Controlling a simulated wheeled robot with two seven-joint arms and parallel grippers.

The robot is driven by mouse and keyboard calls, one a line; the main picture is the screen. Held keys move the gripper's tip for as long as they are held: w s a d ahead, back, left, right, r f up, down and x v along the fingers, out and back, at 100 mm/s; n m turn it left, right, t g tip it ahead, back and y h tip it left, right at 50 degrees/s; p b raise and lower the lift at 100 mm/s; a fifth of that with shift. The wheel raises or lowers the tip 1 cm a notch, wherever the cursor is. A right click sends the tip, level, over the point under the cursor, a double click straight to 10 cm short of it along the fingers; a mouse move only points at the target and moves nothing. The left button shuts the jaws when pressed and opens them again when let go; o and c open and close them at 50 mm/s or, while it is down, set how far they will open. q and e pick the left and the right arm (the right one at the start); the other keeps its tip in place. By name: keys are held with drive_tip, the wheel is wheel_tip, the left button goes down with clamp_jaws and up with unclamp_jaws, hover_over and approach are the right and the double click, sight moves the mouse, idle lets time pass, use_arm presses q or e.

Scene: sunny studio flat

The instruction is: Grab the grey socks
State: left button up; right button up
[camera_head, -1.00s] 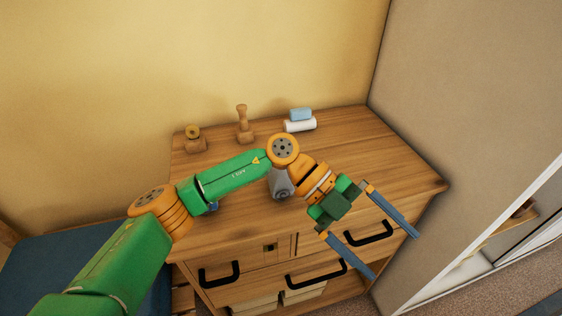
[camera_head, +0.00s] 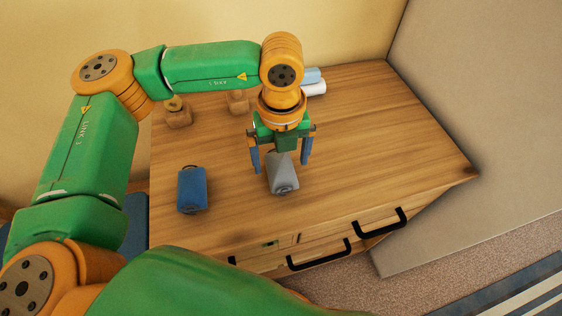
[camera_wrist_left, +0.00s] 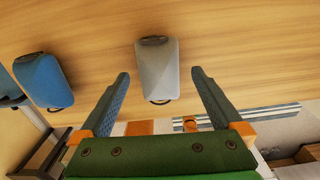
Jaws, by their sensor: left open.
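The grey socks (camera_head: 283,175), a rolled grey bundle, lie on the wooden dresser top. They also show in the left wrist view (camera_wrist_left: 158,70), in front of the fingers. My left gripper (camera_head: 281,168) is open and points down over the socks, with one blue finger on each side in the picture. In the wrist view the socks lie between the lines of the open fingertips (camera_wrist_left: 160,74), with gaps on both sides. I cannot tell how high the tips are above the top. My right gripper is not in view.
A blue rolled bundle (camera_head: 192,189) lies left of the socks on the dresser (camera_head: 380,150). Wooden objects (camera_head: 178,112) and white and light blue rolls (camera_head: 314,88) stand at the back. The dresser's right side is clear. Black drawer handles (camera_head: 380,222) stick out in front.

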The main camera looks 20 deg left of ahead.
sight(280, 162)
use_arm(q)
wheel_tip(280, 162, down, 3)
drive_tip(key=shift+s+a+r, duration=0.1)
drive_tip(key=shift+a+r, duration=0.05)
drive_tip(key=shift+r, duration=0.05)
drive_tip(key=shift+f, duration=0.2)
drive_tip(key=c, duration=1.4)
